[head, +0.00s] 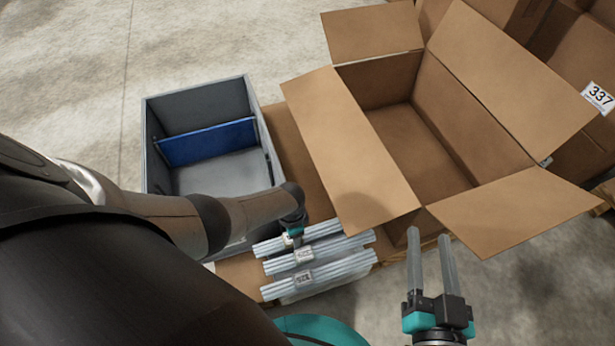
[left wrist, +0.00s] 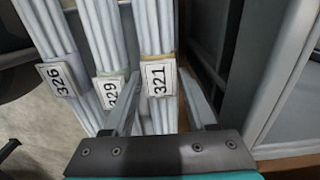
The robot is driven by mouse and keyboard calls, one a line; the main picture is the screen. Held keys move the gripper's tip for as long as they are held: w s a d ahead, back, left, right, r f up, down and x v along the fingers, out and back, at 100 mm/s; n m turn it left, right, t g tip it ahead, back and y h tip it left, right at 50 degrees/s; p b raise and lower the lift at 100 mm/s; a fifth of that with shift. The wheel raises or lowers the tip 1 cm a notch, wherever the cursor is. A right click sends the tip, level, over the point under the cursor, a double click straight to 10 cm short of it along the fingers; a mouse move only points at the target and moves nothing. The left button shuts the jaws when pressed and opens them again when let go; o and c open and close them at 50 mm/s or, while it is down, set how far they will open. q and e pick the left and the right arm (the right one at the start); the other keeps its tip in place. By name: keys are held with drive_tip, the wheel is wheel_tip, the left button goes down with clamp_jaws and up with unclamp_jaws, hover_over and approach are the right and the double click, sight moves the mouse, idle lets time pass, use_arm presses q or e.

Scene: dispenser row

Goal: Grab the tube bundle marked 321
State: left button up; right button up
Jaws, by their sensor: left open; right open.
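Three bundles of pale tubes lie side by side in the head view, each with a white label. In the left wrist view the labels read 326 (left wrist: 58,78), 329 (left wrist: 110,91) and 321 (left wrist: 159,78). The 321 bundle (head: 325,230) is the farthest from me, beside the grey bin. My left gripper (left wrist: 159,88) is open, one finger on each side of the 321 bundle near its label. Whether the fingers touch it I cannot tell. In the head view the left gripper partly hides that bundle. My right gripper (head: 429,238) is open and empty, right of the bundles.
A grey bin (head: 149,150) with a blue divider (head: 208,142) stands at the left. A large open cardboard box (head: 345,165) is behind the bundles, its flaps spread outward. More boxes, one labelled 337 (head: 598,97), stand at the right. Concrete floor is clear at the upper left.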

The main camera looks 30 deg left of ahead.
use_arm(q)
drive_tip(key=shift+f, duration=0.25)
drive_tip(key=shift+c, duration=0.4)
clamp_jaws()
